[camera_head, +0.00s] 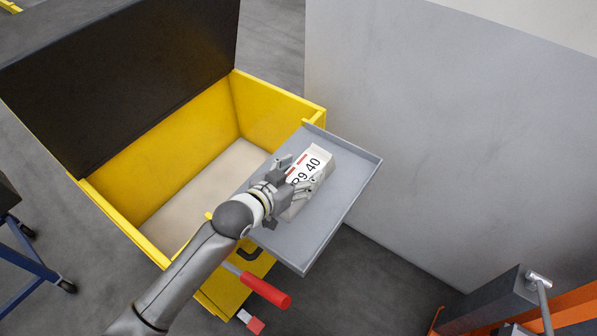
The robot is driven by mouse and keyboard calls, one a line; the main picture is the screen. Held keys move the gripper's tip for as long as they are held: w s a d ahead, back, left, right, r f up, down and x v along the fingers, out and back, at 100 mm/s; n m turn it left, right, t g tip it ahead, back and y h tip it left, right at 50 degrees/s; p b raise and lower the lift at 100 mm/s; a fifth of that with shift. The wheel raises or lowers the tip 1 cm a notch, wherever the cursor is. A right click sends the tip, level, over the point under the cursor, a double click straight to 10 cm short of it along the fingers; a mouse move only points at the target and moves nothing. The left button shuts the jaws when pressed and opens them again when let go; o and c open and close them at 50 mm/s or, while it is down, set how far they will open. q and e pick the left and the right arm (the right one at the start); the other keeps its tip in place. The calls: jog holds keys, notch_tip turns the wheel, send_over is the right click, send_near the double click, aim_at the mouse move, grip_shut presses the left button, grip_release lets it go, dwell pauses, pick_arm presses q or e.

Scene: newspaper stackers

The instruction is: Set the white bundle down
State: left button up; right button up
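The white bundle (318,163) is a block with a printed label showing black figures and small red bars. It is over the grey tray (345,205), and I cannot tell whether it rests on it or is just above it. My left gripper (294,176) reaches in from the lower left, with its fingers at the bundle's near left part. The fingers overlap the bundle, and I cannot tell whether they grip it. They hide part of the label and the near end. My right gripper is not in view.
A yellow box (205,150) with an open black lid (120,75) stands left of the tray. A grey wall (430,140) rises at the right. A red handle (266,291) sticks out below the tray. An orange frame (480,312) is at lower right, a blue wheeled stand (35,262) at left.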

pick_arm(q)
jog(key=shift+o, duration=1.1)
jog(key=shift+s+r, duration=0.1)
jog(key=shift+r, duration=0.05)
jog(key=b+v, duration=0.1)
jog(key=v, duration=1.1)
jog(key=shift+b, duration=0.3)
jog(key=shift+a, duration=0.1)
